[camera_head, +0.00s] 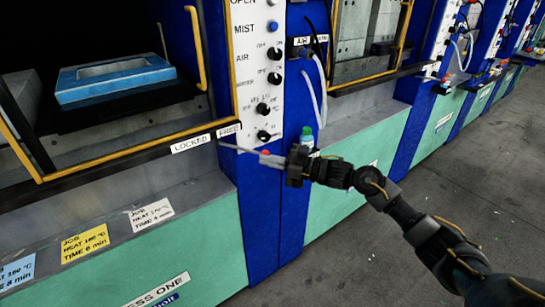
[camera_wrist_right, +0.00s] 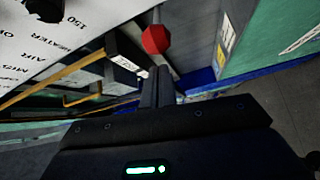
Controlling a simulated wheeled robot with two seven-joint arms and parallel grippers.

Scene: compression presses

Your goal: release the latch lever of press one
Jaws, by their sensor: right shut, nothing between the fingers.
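Press one (camera_head: 215,265) stands at the left of the head view, with its name on the green front. Its latch lever is a thin grey rod (camera_head: 238,149) with a red knob (camera_head: 265,153), below the labels LOCKED (camera_head: 190,143) and FREE (camera_head: 229,130). The rod's left end is near the FREE label. My right gripper (camera_head: 270,160) is shut and empty, its fingertips close to the knob. In the right wrist view the red knob (camera_wrist_right: 156,40) is just beyond the shut fingers (camera_wrist_right: 156,85); I cannot tell whether they touch. My left gripper is out of view.
A white control panel (camera_head: 259,70) with black knobs rises above the lever. A yellow-edged guard frame (camera_head: 110,158) crosses the press opening, where a blue mould (camera_head: 115,80) sits. A bottle with a green cap (camera_head: 307,137) is behind my right gripper. Open floor (camera_head: 440,170) is at right.

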